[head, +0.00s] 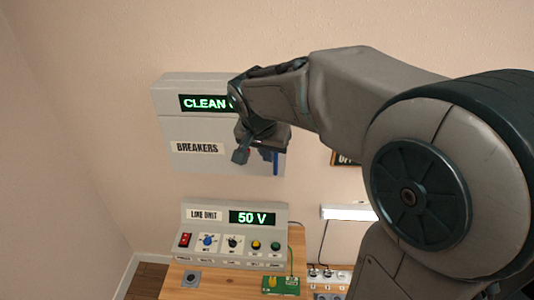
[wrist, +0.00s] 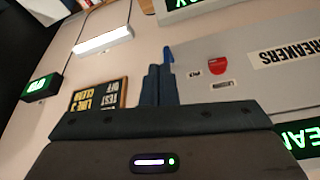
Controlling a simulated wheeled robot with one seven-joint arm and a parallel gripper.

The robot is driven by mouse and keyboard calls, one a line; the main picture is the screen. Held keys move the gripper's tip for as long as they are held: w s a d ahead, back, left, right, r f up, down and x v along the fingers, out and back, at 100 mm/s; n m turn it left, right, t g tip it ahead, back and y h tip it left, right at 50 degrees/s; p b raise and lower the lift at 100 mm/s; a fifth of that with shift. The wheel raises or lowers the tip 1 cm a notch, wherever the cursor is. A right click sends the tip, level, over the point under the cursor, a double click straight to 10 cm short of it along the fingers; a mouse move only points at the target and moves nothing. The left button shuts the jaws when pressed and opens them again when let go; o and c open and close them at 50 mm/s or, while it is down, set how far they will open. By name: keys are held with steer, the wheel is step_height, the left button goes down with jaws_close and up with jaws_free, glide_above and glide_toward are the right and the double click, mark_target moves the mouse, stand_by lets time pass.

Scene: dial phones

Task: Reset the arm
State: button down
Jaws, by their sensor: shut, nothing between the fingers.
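My gripper (head: 262,138) is in front of the breaker panel (head: 190,160) on the wall, with my arm reaching in from the right. In the wrist view its two dark fingers (wrist: 158,72) are together, with nothing visible between them. A thin blue strip (wrist: 168,58) shows just behind the fingertips; it also shows beside the gripper in the head view (head: 276,162). I cannot tell whether the fingers touch it. The panel's green display reads "CLEAN", its end hidden by my gripper. The panel's right part is also hidden.
A control box (head: 236,243) reading "50 V" stands on the wooden table (head: 210,285) below. A green circuit board (head: 280,285) lies in front. A lit lamp (head: 348,213) and a chalkboard sign (wrist: 98,93) are right of the panel. The wall left of it is bare.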

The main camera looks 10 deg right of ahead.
steer(key=s+d+f+n+y, duration=0.1)
steer(key=s+d+f+n, duration=0.1)
steer(key=s, duration=0.7)
steer(key=s+d+f+n+y, duration=0.1)
steer(key=s+d+n, duration=0.2)
steer(key=s, duration=0.6)
steer(key=shift+s+f+n+g, duration=0.3)
steer(key=shift+s+f+n, duration=0.1)
steer(key=shift+n, duration=0.1)
stand_by(0.5)
